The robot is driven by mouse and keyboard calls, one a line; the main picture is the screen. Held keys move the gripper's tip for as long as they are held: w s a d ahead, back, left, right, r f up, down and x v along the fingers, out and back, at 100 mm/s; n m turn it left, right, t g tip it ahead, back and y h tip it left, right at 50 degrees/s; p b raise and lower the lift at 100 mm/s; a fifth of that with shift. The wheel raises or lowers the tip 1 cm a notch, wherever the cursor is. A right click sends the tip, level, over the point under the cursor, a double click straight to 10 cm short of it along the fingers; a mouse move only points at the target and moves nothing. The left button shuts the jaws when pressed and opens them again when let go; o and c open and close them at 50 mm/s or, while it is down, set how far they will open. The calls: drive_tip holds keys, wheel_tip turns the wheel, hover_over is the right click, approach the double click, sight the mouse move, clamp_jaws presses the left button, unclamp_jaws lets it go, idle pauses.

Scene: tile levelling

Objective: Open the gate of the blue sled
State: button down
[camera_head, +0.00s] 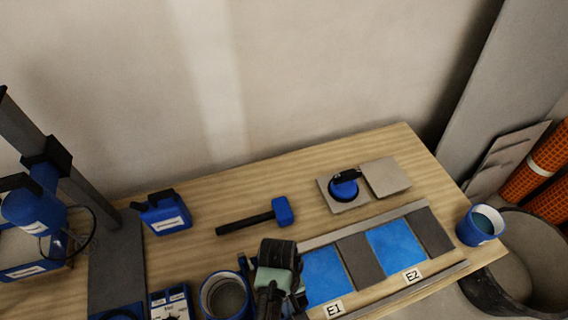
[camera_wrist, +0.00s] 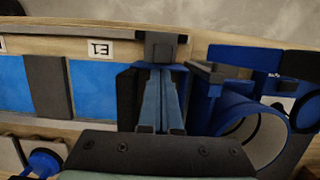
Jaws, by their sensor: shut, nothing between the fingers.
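My gripper (camera_wrist: 162,76) is shut and empty in the wrist view, its two fingers side by side in the middle. Blue and black parts that look like the blue sled (camera_wrist: 127,82) show behind and to the left of the fingers. A dark grey block (camera_wrist: 164,44) stands just beyond the fingertips; I cannot tell whether it is the gate or whether the fingers touch it. In the head view my arm hides most of the sled, and a blue part (camera_head: 299,297) shows beside it. The gate's position is unclear.
Blue tiles (camera_head: 324,277) marked E1 and E2 lie to the right between metal rails. A blue open tub (camera_head: 226,297) stands close on the left. A mallet (camera_head: 280,211), a suction cup (camera_head: 344,187) and a blue canister (camera_head: 166,212) are farther back. A blue cup (camera_head: 480,226) stands at the right edge.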

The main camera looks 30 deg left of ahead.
drive_tip(key=shift+s+d+r, duration=0.1)
drive_tip(key=shift+d, duration=0.05)
idle(0.3)
drive_tip(key=shift+s+d+t+y+p, duration=0.15)
drive_tip(key=shift+t+y+p, duration=0.15)
drive_tip(key=shift+p, duration=0.3)
drive_tip(key=shift+s+d+r+p, duration=0.15)
drive_tip(key=shift+d+p, duration=0.1)
drive_tip(key=shift+p, duration=0.2)
drive_tip(key=shift+s+d+r+t+y+p, duration=0.15)
drive_tip(key=shift+s+d+t+y+p, duration=0.45)
drive_tip(key=shift+y+p, duration=0.3)
drive_tip(key=shift+s+d+f+t+y+p, duration=0.25)
drive_tip(key=shift+s+d+t+y, duration=0.15)
drive_tip(key=shift+d, duration=0.25)
drive_tip(key=shift+s+d+f+t+y+p, duration=0.2)
drive_tip(key=shift+s+d+y+p, duration=0.15)
drive_tip(key=shift+s+d, duration=0.2)
drive_tip(key=shift+s+d+f+t+y+p, duration=0.2)
drive_tip(key=shift+s+d+t+y, duration=0.15)
drive_tip(key=shift+d, duration=0.35)
